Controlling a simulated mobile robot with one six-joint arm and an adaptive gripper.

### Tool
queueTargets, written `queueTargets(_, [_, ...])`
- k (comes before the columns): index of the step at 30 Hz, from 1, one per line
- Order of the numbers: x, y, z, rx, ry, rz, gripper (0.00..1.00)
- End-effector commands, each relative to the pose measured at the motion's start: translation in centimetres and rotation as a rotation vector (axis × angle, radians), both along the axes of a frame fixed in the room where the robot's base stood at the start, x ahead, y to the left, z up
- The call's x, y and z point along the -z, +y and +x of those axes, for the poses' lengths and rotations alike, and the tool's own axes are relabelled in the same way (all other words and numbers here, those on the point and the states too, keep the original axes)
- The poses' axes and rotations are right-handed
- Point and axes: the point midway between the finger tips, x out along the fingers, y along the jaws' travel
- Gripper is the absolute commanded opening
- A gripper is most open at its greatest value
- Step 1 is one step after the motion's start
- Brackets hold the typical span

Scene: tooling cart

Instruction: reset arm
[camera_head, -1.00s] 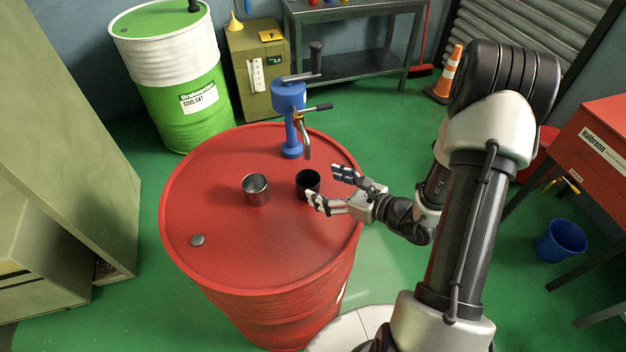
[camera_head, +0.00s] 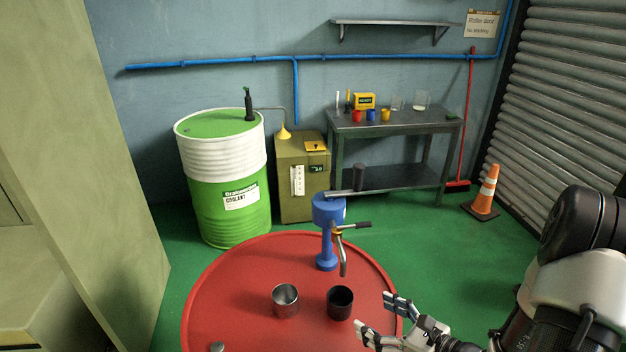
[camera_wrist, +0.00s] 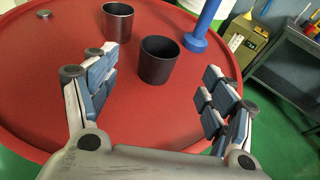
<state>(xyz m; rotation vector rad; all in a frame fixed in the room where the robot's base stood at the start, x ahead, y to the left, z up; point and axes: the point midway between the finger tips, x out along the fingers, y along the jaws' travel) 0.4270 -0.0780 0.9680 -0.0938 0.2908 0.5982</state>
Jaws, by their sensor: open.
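My gripper (camera_head: 381,318) is open and empty at the right side of the red drum top (camera_head: 240,262). In the wrist view its two fingers (camera_wrist: 158,98) are spread wide. A black cup (camera_head: 340,303) stands upright just beyond the fingertips, apart from them; it also shows in the wrist view (camera_wrist: 158,62). A steel cup (camera_head: 285,302) stands to the left of the black cup. My arm reaches in from the lower right of the head view.
A blue hand pump (camera_head: 327,235) stands behind the cups on the drum. A small grey cap (camera_head: 217,347) lies at front left. Behind are a green-white coolant drum (camera_head: 222,185), an olive cabinet (camera_head: 305,185), a workbench (camera_head: 395,122) and an orange cone (camera_head: 486,190).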

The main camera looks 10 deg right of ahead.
Motion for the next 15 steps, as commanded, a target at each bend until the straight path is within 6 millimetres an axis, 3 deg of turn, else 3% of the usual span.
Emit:
queueTargets(4, [-2.7,2.8,-0.3,-0.141,-0.046,-0.066,0.76])
queueTargets(7, [-5.8,6.5,-1.6,-0.348,-0.105,-0.17,0.76])
queueTargets(12, [-10.0,12.5,-6.4,-0.759,-0.215,-0.422,0.76])
queueTargets(15, [-11.4,14.4,-9.8,-0.984,-0.277,-0.594,0.76])
